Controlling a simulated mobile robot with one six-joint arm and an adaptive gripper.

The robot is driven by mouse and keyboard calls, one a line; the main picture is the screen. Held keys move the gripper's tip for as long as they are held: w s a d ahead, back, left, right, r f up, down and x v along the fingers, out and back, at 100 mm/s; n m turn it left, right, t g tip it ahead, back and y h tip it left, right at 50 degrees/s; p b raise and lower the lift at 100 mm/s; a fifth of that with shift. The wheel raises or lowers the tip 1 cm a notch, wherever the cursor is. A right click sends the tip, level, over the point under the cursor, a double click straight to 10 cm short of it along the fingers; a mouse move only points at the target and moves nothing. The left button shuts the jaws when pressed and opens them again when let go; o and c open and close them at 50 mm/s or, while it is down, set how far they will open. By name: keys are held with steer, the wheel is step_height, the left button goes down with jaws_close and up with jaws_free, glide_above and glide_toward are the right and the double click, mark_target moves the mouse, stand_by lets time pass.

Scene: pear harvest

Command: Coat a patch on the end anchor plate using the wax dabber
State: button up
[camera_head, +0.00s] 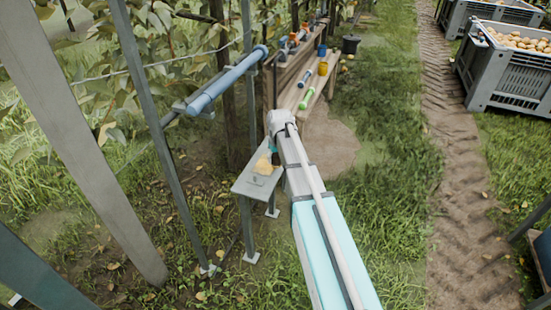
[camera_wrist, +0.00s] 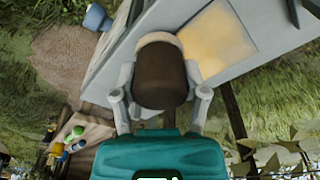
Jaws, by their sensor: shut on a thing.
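The end anchor plate (camera_head: 255,183) is a flat grey plate on metal posts, left of my arm in the head view. It fills the upper middle of the wrist view (camera_wrist: 120,62). A yellowish square patch (camera_wrist: 215,42) lies on its surface. My gripper (camera_wrist: 160,103) is shut on the wax dabber (camera_wrist: 160,78), which has a dark brown body and a paler band at its far end. The dabber is over the plate, beside the patch; whether it touches is not clear. In the head view my arm hides most of the gripper and dabber.
A wooden bench (camera_head: 312,92) with coloured cups and tools stands beyond the plate. A blue tube (camera_head: 225,83) on a metal post is at the left, near vines. Grey crates of fruit (camera_head: 510,75) stand far right. Grass and a dirt track are open at right.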

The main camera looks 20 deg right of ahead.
mark_target(259, 157)
steer(key=shift+w+d, duration=0.1)
steer(key=shift+w+d, duration=0.4)
steer(key=shift+w, duration=0.15)
steer(key=shift+w+a, duration=0.55)
steer(key=shift+a, duration=0.25)
steer(key=shift+w+a, duration=0.55)
steer(key=shift+a, duration=0.25)
steer(key=shift+w+a, duration=0.1)
steer(key=shift+w+a, duration=0.5)
steer(key=shift+a, duration=0.25)
steer(key=shift+w+a, duration=0.5)
steer(key=shift+a, duration=0.2)
